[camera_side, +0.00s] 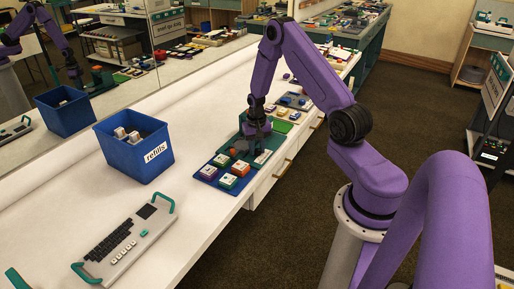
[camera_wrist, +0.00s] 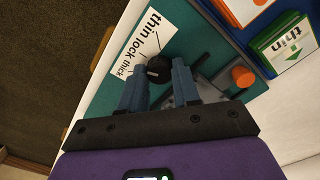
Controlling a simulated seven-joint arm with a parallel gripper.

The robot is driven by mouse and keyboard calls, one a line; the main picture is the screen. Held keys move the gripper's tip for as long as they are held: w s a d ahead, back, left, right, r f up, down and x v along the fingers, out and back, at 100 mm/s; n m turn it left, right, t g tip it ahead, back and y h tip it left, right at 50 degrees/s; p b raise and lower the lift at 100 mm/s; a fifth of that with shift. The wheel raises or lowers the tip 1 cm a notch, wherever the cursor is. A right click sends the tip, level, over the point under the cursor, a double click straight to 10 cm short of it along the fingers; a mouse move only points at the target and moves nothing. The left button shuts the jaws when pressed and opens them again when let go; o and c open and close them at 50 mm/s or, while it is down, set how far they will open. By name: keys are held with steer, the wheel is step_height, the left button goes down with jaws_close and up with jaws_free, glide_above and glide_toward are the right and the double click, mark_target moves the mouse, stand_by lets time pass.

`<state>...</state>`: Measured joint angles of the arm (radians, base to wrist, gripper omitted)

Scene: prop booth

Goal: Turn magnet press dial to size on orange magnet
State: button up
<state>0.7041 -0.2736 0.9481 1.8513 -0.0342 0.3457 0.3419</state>
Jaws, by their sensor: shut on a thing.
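In the wrist view my gripper (camera_wrist: 155,72) has its two blue fingers on either side of a small black dial (camera_wrist: 158,67), shut on it. The dial sits on the green press base (camera_wrist: 105,92) beside a white label (camera_wrist: 143,42) reading "thin lock thick". I cannot make out which word the dial points to. In the side view my gripper (camera_side: 257,132) is down over the press at the counter's front edge. An orange-topped magnet (camera_side: 240,168) appears to sit on the blue tray (camera_side: 206,178); its size marking is too small to read there.
A green block (camera_wrist: 285,45) marked "thin" and an orange knob (camera_wrist: 242,76) are right of the dial. A blue "refills" bin (camera_side: 133,146) and a keyboard-like device (camera_side: 125,240) stand left of the tray. More coloured items lie beyond the press.

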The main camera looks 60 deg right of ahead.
mark_target(257, 150)
steer(key=n, duration=0.4)
steer(key=shift+n, duration=1.8)
steer(key=o, duration=0.8)
steer(key=shift+c, duration=0.2)
steer(key=shift+r, duration=0.1)
step_height(257, 150, up, 17)
steer(key=shift+a+r, duration=0.15)
